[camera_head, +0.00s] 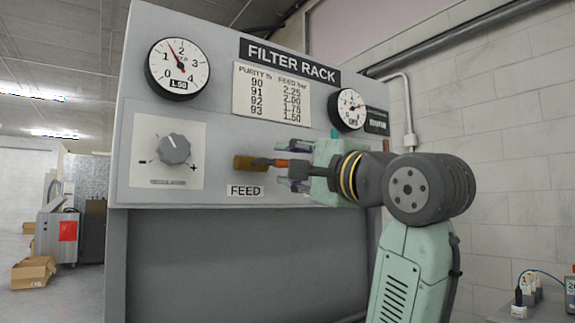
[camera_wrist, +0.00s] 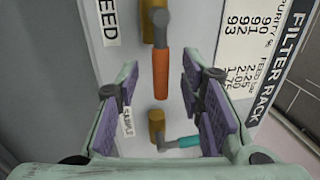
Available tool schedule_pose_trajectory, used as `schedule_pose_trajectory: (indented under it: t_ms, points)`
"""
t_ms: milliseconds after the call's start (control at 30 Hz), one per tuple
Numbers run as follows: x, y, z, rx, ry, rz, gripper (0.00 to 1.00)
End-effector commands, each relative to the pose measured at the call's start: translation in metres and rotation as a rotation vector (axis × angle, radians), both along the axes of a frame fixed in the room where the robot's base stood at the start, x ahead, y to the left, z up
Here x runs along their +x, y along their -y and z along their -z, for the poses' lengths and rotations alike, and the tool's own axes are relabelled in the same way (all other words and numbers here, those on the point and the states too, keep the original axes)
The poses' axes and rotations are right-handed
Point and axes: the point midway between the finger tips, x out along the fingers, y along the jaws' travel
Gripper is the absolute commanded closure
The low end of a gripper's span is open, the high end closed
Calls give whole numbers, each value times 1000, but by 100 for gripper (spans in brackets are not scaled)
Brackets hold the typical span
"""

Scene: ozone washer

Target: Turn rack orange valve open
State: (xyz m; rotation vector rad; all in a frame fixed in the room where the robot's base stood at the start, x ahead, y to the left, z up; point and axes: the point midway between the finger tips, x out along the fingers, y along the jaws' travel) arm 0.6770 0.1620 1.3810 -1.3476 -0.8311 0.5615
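The orange valve handle (camera_wrist: 161,72) extends from a brass fitting (camera_wrist: 154,22) on the panel front, beside the FEED label (camera_wrist: 110,22). In the head view the orange handle (camera_head: 281,163) points right from its brass fitting (camera_head: 247,163), roughly level. My gripper (camera_head: 291,165) is at the panel with its fingers open, one above and one below the handle's line. In the wrist view my gripper (camera_wrist: 160,85) has purple finger pads on either side of the orange handle, with visible gaps. I cannot tell how deep the handle sits between them.
A second valve with a teal handle (camera_wrist: 182,142) and brass fitting (camera_wrist: 156,122) sits close by, low between the fingers in the wrist view. The filter rack panel (camera_head: 222,140) carries a regulator knob (camera_head: 174,149), a left gauge (camera_head: 178,68) and a right gauge (camera_head: 348,109).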

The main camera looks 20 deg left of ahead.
Motion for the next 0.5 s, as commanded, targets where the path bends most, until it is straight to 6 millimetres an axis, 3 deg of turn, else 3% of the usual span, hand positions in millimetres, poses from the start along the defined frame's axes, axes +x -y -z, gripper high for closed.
schedule_pose_trajectory:
  t_ms: [300,500]
  points:
    - [-41,53,12,2,2,3,65]
    - [-58,74,18,1,2,2,65]
